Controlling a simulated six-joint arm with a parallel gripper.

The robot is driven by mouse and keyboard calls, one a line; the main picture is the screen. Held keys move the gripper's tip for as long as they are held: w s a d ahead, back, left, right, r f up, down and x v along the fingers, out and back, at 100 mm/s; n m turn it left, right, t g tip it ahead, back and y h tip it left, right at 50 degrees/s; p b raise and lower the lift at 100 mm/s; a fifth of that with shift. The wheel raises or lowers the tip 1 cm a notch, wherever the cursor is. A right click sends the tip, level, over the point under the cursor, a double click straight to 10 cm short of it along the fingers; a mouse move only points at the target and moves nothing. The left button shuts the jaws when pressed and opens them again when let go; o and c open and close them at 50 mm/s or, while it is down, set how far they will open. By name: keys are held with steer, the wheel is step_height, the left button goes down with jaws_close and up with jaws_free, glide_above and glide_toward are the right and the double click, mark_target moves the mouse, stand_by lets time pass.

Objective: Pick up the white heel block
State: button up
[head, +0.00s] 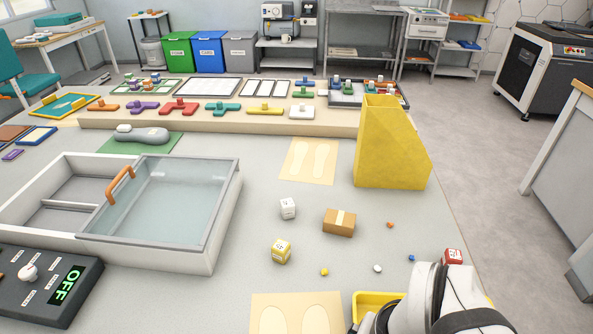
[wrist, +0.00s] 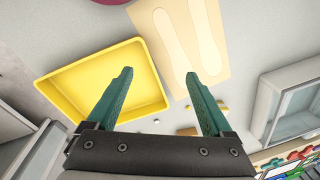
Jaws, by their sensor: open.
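The white heel block (head: 288,208) is a small white cube with dark marks. It sits on the grey table right of the glass-lidded box, in the head view. I cannot make it out in the wrist view. My gripper (wrist: 158,73) shows in the wrist view with two teal fingers wide apart and nothing held between them. In the head view only my white arm shows at the bottom right, and the fingers are out of sight. The gripper is apart from the block.
A yellow marked cube (head: 281,251) and a taped brown box (head: 339,222) stand near the block. A yellow tray (head: 366,299) lies at the front, also in the wrist view (wrist: 57,89). A tall yellow holder (head: 392,150) stands behind. The lidded box (head: 190,259) is left.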

steer(key=w+f+n+t+h, duration=0.1)
steer(key=w+f+n+t, duration=0.25)
steer(key=w, duration=1.65)
steer(key=n+t+y, duration=0.4)
steer(key=n+t, duration=0.2)
steer(key=t, duration=0.1)
glide_toward(289, 207)
steer(key=shift+y, duration=0.3)
steer(key=x, duration=0.6)
steer(key=shift+w+d+f, duration=0.15)
steer(key=shift+w+f, duration=0.15)
steer(key=shift+w, duration=0.1)
steer(key=x, duration=0.5)
steer(key=shift+w+f, duration=0.2)
steer(key=shift+f, duration=0.05)
steer(key=c, duration=1.3)
jaws_close()
steer(key=shift+r, duration=0.2)
